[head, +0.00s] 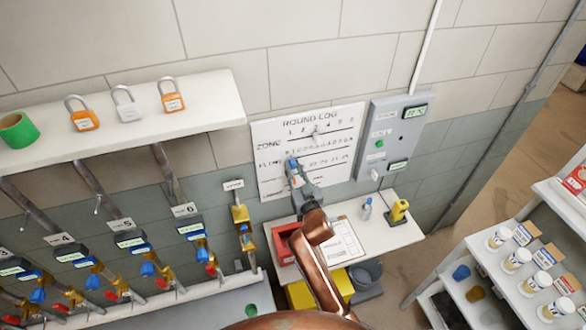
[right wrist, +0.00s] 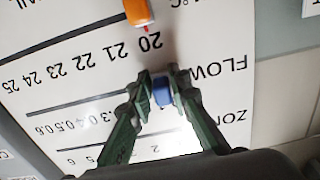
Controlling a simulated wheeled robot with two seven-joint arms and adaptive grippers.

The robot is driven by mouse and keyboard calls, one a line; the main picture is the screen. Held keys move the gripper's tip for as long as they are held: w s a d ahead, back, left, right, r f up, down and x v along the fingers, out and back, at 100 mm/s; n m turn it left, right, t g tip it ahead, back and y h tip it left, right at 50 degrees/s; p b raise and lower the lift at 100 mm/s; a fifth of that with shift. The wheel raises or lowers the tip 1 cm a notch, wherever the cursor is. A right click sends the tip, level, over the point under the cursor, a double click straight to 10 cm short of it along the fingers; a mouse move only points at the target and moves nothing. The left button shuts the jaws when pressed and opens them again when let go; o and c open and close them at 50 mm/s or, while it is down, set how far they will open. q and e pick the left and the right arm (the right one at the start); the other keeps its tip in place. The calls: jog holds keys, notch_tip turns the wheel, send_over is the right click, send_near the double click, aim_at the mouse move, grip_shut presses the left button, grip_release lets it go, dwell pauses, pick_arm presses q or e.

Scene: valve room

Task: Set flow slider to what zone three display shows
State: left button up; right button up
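The round log board (head: 265,135) hangs on the wall with zone and flow rows. My right gripper (head: 294,165) is at its flow row. In the right wrist view, my right gripper (right wrist: 160,76) has its fingers close on both sides of the blue flow slider (right wrist: 162,93) and looks shut on it. The fingers partly cover the slider, and its exact reading is hidden. Meter displays sit on the pipes at left, by tags 4, 5 and 6. The display at the left edge (head: 14,266), left of tag 4, is probably zone three's; its digits are too small to read. My left gripper is out of view.
An orange slider (right wrist: 138,12) points near 20 on the row beside flow. A grey control box (head: 389,138) is right of the board. Below is a small shelf (head: 385,235) with a red tray, paper and a yellow item. Padlocks stand on the upper-left shelf (head: 215,112).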

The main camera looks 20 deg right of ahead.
aim_at(302, 159)
grip_shut()
jog(key=d+p, duration=0.1)
jog(key=d, duration=0.3)
jog(key=shift+w+d+p, duration=0.1)
jog(key=shift+d+p, duration=0.25)
jog(key=shift+d, duration=0.05)
jog(key=shift+a, duration=0.15)
jog(key=shift+o, duration=2.3)
grip_release()
jog(key=s, duration=1.2)
jog(key=shift+d, duration=0.2)
